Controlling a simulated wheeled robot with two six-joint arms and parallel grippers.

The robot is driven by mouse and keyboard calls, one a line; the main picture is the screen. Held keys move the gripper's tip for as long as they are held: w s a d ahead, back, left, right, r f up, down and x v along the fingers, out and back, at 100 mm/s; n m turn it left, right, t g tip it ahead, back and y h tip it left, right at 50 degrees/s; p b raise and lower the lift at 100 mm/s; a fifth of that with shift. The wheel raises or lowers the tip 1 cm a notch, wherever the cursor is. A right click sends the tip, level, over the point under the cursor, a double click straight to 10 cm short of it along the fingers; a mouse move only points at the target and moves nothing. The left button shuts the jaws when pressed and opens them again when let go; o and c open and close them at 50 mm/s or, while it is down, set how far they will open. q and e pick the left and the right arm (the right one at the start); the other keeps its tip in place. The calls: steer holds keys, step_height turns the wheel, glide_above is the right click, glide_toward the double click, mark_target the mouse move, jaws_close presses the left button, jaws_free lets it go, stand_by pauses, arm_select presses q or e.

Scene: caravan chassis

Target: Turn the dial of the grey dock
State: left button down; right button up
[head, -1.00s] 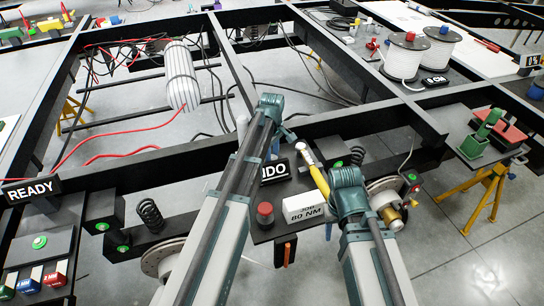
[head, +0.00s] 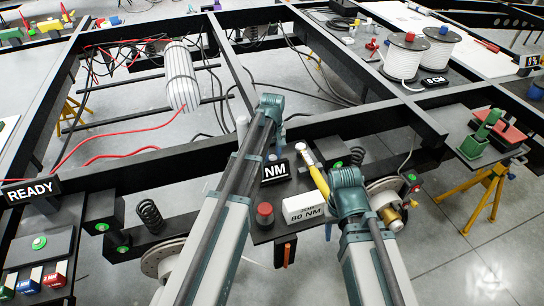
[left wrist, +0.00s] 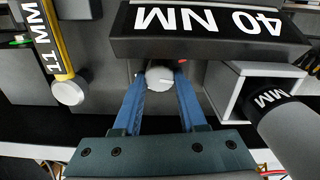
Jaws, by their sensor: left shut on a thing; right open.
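The dial (left wrist: 160,78), a small pale round knob with a light line across it, sits between the two blue fingers of my left gripper (left wrist: 160,90) in the left wrist view. The fingers are shut on its sides. Just beyond it, a black display (left wrist: 208,32) reads 40 NM, upside down in this view. In the head view this display (head: 275,170) shows only NM beside my left arm. That arm hides the dial, and my left gripper (head: 280,137) is mostly covered. My right gripper (head: 350,205) is beside the dock at right, its fingers hidden behind its arm.
A yellow tool (head: 318,180) with a pale head stands beside the display; its label reads 11 MM (left wrist: 42,38). A white block (head: 304,209) marked JOB 80 NM and a red button (head: 265,212) are in front. A grey cylinder (left wrist: 290,130) is close to my left fingers.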

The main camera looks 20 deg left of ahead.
arm_select(q)
steer(key=m, duration=0.5)
steer(key=shift+d+m, duration=0.15)
steer(key=shift+m, duration=2.25)
steer(key=c, duration=0.8)
jaws_free()
steer(key=shift+o, duration=0.2)
